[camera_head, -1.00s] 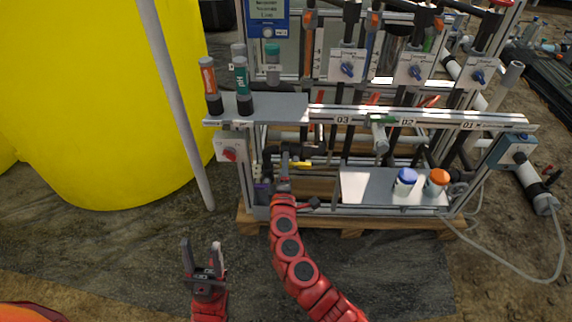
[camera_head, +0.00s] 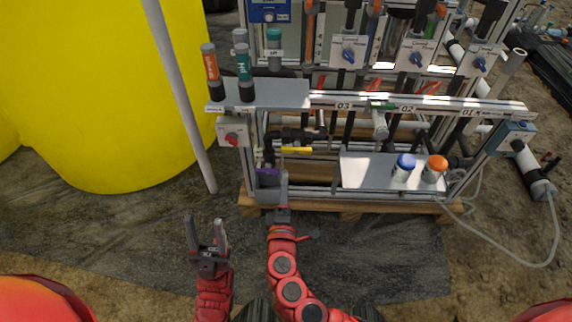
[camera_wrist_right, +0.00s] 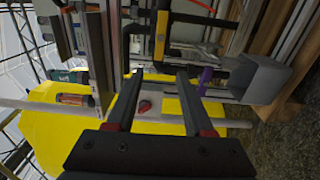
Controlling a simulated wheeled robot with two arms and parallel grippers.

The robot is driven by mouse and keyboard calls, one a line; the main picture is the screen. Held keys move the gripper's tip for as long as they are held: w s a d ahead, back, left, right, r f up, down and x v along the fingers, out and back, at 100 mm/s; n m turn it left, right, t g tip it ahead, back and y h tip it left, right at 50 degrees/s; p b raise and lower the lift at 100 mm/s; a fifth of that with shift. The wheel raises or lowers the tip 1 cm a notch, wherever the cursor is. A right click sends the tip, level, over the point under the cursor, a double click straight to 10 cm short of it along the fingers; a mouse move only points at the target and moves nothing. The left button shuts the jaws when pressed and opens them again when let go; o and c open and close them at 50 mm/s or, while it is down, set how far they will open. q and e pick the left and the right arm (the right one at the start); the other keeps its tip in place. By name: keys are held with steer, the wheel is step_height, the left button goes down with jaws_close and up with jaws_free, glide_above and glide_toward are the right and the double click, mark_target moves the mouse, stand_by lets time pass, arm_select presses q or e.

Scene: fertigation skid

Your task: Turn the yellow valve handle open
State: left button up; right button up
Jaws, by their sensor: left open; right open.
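The yellow valve handle (camera_head: 297,150) lies left to right in the head view, just below a dark pipe section at the left part of the skid. In the right wrist view the handle (camera_wrist_right: 160,35) stands upright in the picture, ahead of the gap between my fingers. My right gripper (camera_head: 284,180) is open, in front of and below the handle, apart from it. Its two fingers (camera_wrist_right: 158,76) show with nothing gripped between them. My left gripper (camera_head: 206,226) is open and empty, low over the ground left of my right arm.
A grey box (camera_head: 268,186) sits beside my right gripper at the skid's left. A shelf (camera_head: 365,172) with blue-capped and orange-capped bottles is at right. A red-knobbed switch box (camera_head: 232,133) and slanted pole (camera_head: 182,100) stand left.

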steer(key=s, duration=0.4)
steer(key=shift+f, duration=0.1)
stand_by(0.4)
